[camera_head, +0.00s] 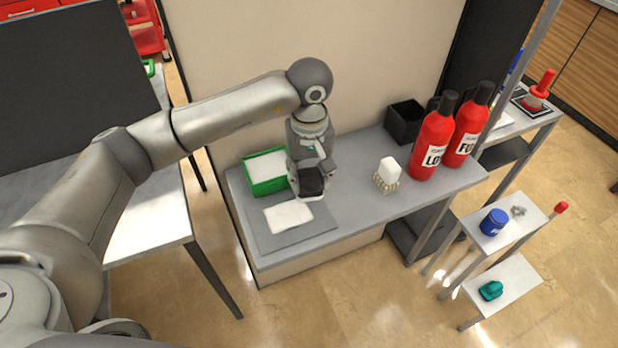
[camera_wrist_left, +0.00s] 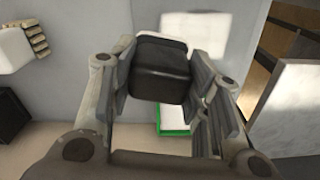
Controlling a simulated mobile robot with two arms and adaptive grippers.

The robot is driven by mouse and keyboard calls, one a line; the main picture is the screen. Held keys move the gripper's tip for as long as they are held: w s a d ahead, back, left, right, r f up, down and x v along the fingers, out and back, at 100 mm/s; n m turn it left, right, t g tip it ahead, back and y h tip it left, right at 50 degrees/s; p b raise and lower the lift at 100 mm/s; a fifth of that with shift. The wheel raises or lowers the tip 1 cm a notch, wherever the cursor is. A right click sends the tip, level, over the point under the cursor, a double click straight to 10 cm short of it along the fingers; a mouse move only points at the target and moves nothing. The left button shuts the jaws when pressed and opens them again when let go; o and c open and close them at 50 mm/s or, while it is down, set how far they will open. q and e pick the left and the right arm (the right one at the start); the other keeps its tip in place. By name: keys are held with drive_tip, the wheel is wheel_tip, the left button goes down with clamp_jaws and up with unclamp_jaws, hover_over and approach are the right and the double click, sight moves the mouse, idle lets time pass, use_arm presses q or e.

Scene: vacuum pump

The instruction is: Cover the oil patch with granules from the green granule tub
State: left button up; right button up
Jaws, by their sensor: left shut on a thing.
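The green granule tub (camera_head: 268,189) stands at the back left of the grey bench, with white contents in it. Part of it shows below the gripper in the left wrist view (camera_wrist_left: 174,132). A white patch (camera_head: 286,216) lies on a darker grey mat (camera_head: 262,238) in front of the tub. It also shows in the left wrist view (camera_wrist_left: 205,30). No dark oil shows. My left gripper (camera_head: 312,188) is shut on a black block-like thing (camera_wrist_left: 160,72), just right of the tub and behind the patch. The thing's underside is hidden. My right gripper is not in view.
A white brush (camera_head: 387,175) with pale bristles stands right of the gripper. Two red bottles (camera_head: 433,145) and a black bin (camera_head: 404,122) stand farther right. The bench (camera_head: 352,210) is clear between mat and brush. A blue jar (camera_head: 493,222) stands on a low shelf.

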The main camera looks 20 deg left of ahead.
use_arm(q)
drive_tip(key=shift+w+d+r+p, duration=0.15)
drive_tip(key=shift+r+p, duration=0.15)
drive_tip(key=shift+r, duration=1.05)
